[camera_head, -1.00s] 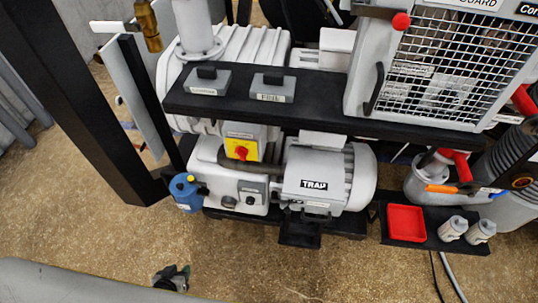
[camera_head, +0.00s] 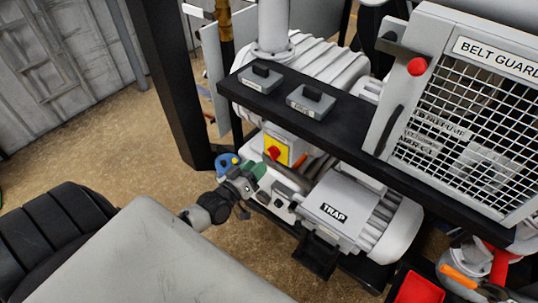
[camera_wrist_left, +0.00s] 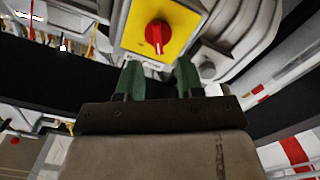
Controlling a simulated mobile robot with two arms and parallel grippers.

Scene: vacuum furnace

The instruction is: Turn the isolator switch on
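The isolator switch is a red rotary knob (camera_head: 272,153) on a yellow plate (camera_head: 283,144), fixed to a grey box under the black shelf. In the left wrist view the red knob (camera_wrist_left: 157,33) faces me at upper centre, with its bar roughly upright in the picture. A label strip below it is too blurred to read. My left gripper (camera_head: 258,170) is beside the switch, a little below it. Its two green fingers (camera_wrist_left: 159,78) are apart with nothing between them, and their tips end just short of the plate's lower edge. My right gripper is not in view.
The black shelf (camera_head: 345,138) carries two grey switch boxes (camera_head: 310,99) above the isolator. The TRAP motor (camera_head: 340,208) sits to the right, a blue container (camera_head: 226,162) to the left. The belt guard (camera_head: 480,120) stands at right. A black post (camera_head: 172,85) stands at left.

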